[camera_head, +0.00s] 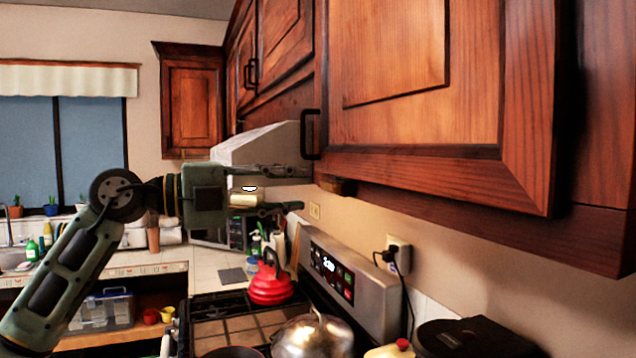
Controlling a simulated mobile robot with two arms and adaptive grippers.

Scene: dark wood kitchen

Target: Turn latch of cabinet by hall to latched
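A large reddish wood wall cabinet (420,80) fills the upper right. Its door has a dark bar handle (309,134) near the left edge and looks closed. A small brown block (338,186) sticks out under the cabinet's lower left corner; it may be the latch, but I cannot tell its position. My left gripper (303,188) reaches in from the left below the handle. Its two fingers are apart, one above the other, with nothing between them. The fingertips lie just left of the block in the picture; contact cannot be judged. My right gripper is not in view.
Below are a stove (235,325) with a red kettle (269,284) and a shiny pot (313,336). The stove's control panel (350,285) stands behind. A plugged cord (398,256) is on the wall. A range hood (258,146) is behind the gripper.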

